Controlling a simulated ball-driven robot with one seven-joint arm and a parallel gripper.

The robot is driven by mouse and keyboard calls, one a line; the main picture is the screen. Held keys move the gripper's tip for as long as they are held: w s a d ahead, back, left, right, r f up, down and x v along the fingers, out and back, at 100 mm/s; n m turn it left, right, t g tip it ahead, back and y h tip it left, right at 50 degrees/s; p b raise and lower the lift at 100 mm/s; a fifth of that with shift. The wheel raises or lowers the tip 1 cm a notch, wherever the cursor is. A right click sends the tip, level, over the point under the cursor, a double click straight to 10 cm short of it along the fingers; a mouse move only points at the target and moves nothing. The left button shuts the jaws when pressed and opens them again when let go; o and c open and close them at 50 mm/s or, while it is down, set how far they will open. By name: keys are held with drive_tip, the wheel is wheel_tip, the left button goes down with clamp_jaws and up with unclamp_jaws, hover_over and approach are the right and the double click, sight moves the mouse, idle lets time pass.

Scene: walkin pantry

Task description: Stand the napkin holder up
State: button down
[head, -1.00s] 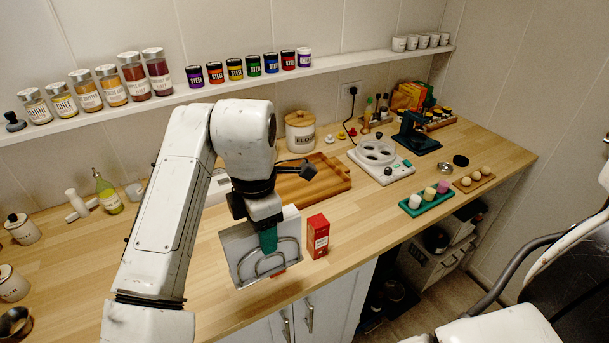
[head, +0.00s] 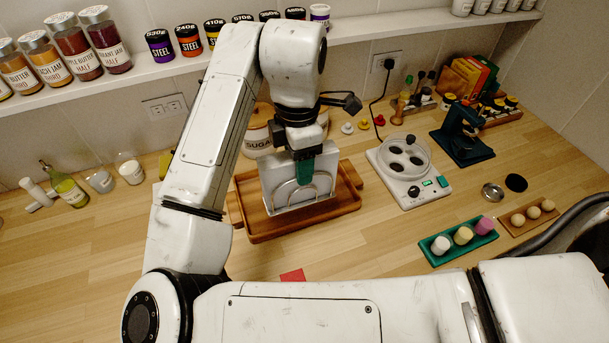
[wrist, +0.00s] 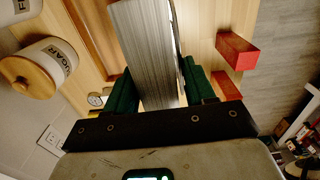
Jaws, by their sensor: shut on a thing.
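The napkin holder (head: 272,188) is a metal holder with a wire arch and a thick stack of white napkins. My gripper (head: 304,170) is shut on it from above, with green fingers on either side. In the head view it looks roughly upright, in front of or over the wooden tray (head: 352,205). I cannot tell whether its base touches anything. In the wrist view the stack of the holder (wrist: 148,50) runs up between the green fingers of my gripper (wrist: 160,92).
A red box (head: 292,275) stands on the counter, mostly hidden by my arm; the wrist view shows red (wrist: 237,52) right of the holder. A sugar jar (head: 257,135) is behind the tray.

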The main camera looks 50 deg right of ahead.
drive_tip(key=w+d+f, duration=0.9)
drive_tip(key=w+f, duration=0.1)
drive_tip(key=f, duration=0.3)
drive_tip(key=shift+w+d+b, duration=0.3)
drive_tip(key=shift+d+b, duration=0.05)
drive_tip(key=shift+b, duration=0.1)
drive_tip(key=shift+c, duration=2)
unclamp_jaws()
drive_tip(key=shift+f, duration=0.1)
wheel_tip(320, 180, up, 12)
drive_tip(key=p, duration=0.1)
